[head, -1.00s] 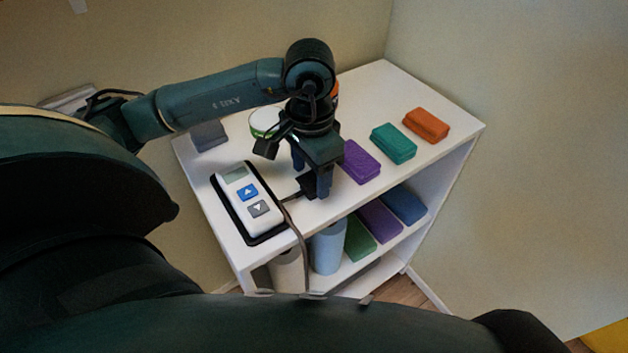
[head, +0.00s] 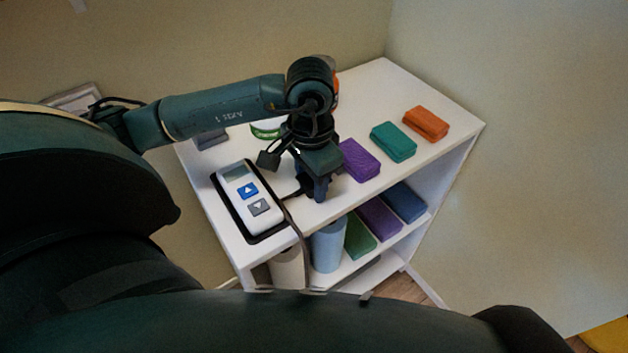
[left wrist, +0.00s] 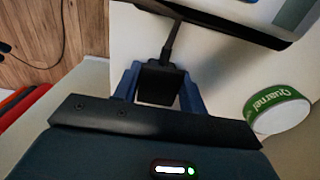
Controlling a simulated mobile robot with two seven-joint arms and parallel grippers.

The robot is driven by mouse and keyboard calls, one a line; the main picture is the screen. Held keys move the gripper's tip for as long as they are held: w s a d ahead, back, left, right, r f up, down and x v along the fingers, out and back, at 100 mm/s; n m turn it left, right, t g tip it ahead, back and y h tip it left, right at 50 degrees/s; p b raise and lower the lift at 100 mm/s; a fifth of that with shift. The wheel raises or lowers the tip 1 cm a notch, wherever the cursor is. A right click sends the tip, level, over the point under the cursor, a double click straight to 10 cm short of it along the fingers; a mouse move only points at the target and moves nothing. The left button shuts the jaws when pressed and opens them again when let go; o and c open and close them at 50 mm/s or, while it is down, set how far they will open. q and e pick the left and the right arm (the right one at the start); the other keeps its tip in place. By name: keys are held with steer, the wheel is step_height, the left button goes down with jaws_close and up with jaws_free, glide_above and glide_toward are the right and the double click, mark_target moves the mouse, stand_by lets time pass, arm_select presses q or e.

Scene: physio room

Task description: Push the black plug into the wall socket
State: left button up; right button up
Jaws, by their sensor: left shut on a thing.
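The black plug (left wrist: 160,83) is between the blue fingers of my left gripper (left wrist: 159,92) in the left wrist view, with its cable running up out of it. In the head view my left gripper (head: 318,190) is low over the white shelf top and shut on the plug, which it mostly hides. The controller (head: 250,201), white with blue and grey arrow buttons in a black tray, is just left of the gripper. I cannot make out a wall socket for certain. My right gripper is not in view.
Purple (head: 358,160), teal (head: 393,142) and orange (head: 426,124) blocks lie on the shelf top (head: 375,90) to the right. A green-and-white round container (left wrist: 277,110) stands near the gripper. A dark cable (head: 301,250) hangs over the front edge. Rolls and blocks fill the lower shelf.

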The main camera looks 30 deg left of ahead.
arm_select(q)
steer(key=shift+r, duration=0.1)
step_height(320, 180, up, 10)
steer(key=shift+f, duration=0.1)
stand_by(0.4)
steer(key=d+f+n, duration=0.1)
steer(key=f, duration=0.1)
steer(key=w+d+f+n, duration=0.1)
steer(key=f, duration=0.1)
steer(key=d+f+n, duration=0.2)
steer(key=shift+w+f, duration=0.15)
steer(key=shift+w, duration=0.15)
steer(key=shift+d+f+n, duration=0.15)
steer(key=shift+f+n, duration=0.15)
